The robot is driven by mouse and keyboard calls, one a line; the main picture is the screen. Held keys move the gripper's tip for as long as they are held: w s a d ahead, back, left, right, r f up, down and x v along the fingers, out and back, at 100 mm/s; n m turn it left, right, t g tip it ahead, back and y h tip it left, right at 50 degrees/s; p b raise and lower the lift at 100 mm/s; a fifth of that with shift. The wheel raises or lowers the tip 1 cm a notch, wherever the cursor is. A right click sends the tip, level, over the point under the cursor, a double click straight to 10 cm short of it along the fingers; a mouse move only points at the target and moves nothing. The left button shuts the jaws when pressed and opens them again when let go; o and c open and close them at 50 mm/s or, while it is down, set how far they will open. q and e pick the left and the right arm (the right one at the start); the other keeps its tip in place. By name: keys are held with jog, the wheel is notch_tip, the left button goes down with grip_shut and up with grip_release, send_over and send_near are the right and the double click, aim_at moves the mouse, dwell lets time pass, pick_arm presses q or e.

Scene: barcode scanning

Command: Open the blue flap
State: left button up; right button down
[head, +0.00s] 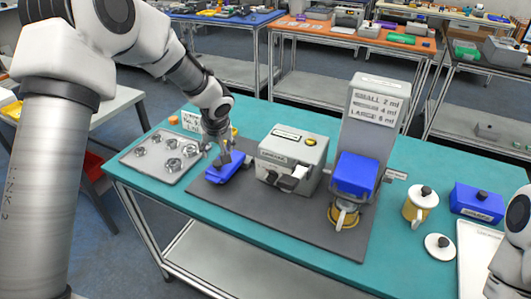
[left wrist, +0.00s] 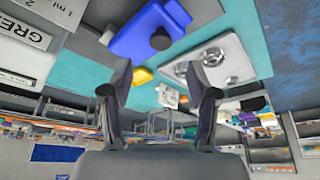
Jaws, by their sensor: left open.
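A low blue piece (head: 230,168) lies on the grey mat, left of the grey machine. In the left wrist view the blue piece (left wrist: 140,32) shows a dark round knob. My left gripper (head: 223,157) is close above or beside it in the head view; I cannot tell whether they touch. The left wrist view shows its two fingers (left wrist: 162,92) apart with nothing held between them. I cannot tell which blue part is the flap. My right gripper is out of view.
The grey machine (head: 292,158) stands mid-mat. A tray of round metal parts (head: 143,164) lies at left. The teal table's front strip is clear.

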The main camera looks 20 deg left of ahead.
aim_at(218, 163)
pick_arm(q)
jog(key=p+x, duration=0.2)
jog(key=x, duration=0.5)
jog(key=shift+w+a+f, duration=0.2)
jog(key=shift+w+f, duration=0.1)
jog(key=shift+s, duration=0.1)
grip_shut()
